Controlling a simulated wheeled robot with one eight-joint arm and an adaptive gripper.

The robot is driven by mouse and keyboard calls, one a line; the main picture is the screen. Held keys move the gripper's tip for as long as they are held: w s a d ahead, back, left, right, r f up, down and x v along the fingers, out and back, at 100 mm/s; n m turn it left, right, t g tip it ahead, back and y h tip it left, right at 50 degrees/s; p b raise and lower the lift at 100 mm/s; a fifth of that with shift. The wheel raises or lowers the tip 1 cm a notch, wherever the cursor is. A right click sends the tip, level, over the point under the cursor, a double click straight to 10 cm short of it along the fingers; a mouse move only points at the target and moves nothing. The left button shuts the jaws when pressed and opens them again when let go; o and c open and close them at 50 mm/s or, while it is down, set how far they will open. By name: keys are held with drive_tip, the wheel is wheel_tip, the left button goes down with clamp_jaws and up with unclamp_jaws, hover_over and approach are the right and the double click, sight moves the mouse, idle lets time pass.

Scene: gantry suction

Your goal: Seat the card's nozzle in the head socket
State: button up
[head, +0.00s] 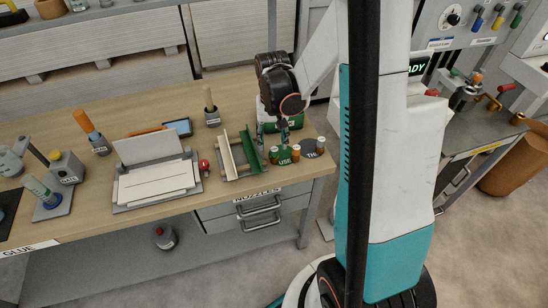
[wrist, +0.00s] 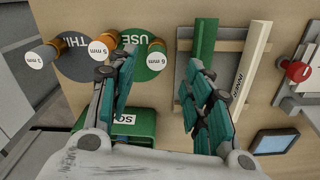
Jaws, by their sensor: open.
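Small orange-brown nozzles with white size labels stand by two round pads. In the wrist view the 6 mm nozzle (wrist: 155,59) is on the green USE pad (wrist: 132,70), between my open fingertips in the picture; I cannot tell their height above it. The 5 mm nozzle (wrist: 76,46) and 3 mm nozzle (wrist: 42,57) are by the grey pad (wrist: 88,68) to the left. In the head view my gripper (head: 273,131) points down near the green USE pad (head: 284,158). It is empty. I cannot make out the card or the head socket.
A rack with a green strip (head: 248,149) and a cream strip (head: 228,156) stands left of the pads. A green box (wrist: 142,124) is close to my fingers. A red knob (wrist: 298,72) and a tablet (wrist: 272,142) are on the right. The wooden bench (head: 240,195) ends near the pads.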

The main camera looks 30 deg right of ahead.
sight(274, 149)
drive_tip(key=shift+s+d+f+b, duration=0.1)
drive_tip(key=shift+f+b, duration=0.45)
drive_tip(key=shift+f, duration=1.05)
drive_tip(key=shift+d+f+b, duration=0.1)
drive_tip(key=shift+f+b, duration=0.45)
drive_tip(key=shift+f, duration=1)
clamp_jaws()
